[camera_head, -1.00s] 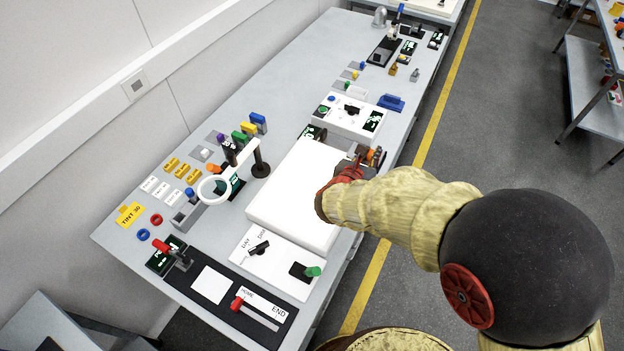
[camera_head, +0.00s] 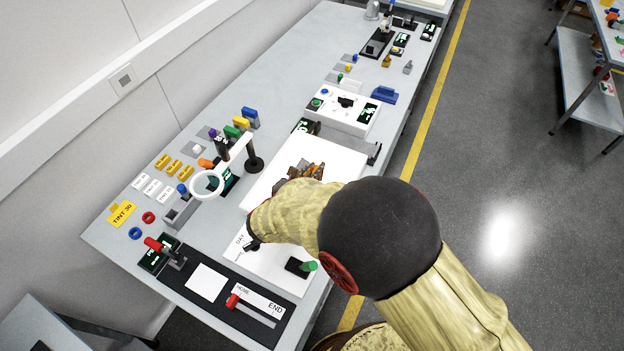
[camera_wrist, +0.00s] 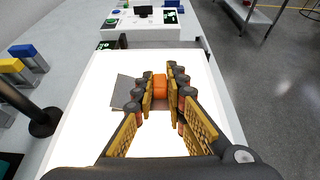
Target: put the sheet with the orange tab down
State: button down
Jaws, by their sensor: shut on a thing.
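My gripper (camera_wrist: 160,92) is shut on the orange tab (camera_wrist: 160,86), which sits between its fingertips in the wrist view. Part of a grey sheet (camera_wrist: 124,92) shows to the left of the fingers; the rest is hidden behind them. The gripper is over the bright white light panel (camera_wrist: 85,120). In the head view my gripper (camera_head: 305,172) is over the middle of the panel (camera_head: 335,152), with my arm covering its near right part. I cannot tell whether the sheet touches the panel.
A ring magnifier (camera_head: 207,185) on a dark post (camera_head: 254,163) stands left of the panel. Blue, yellow and green tabs (camera_head: 241,122) stand beyond it. A white control box (camera_head: 345,110) is behind the panel, and a green knob (camera_head: 309,266) is in front.

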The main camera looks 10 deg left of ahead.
jog(key=shift+s+a+f+b, duration=0.1)
jog(key=shift+a+f+b, duration=0.15)
jog(key=shift+f, duration=0.7)
jog(key=shift+a+f+b, duration=0.1)
jog(key=shift+f+b, duration=0.2)
jog(key=shift+f, duration=0.65)
jog(key=shift+f, duration=0.15)
jog(key=c, duration=1.8)
grip_release()
jog(key=shift+s+a+r, duration=0.1)
jog(key=shift+s+r, duration=0.05)
jog(key=shift+r, duration=0.1)
jog(key=p+v, duration=0.2)
jog(key=v, duration=0.9)
jog(key=shift+s, duration=0.35)
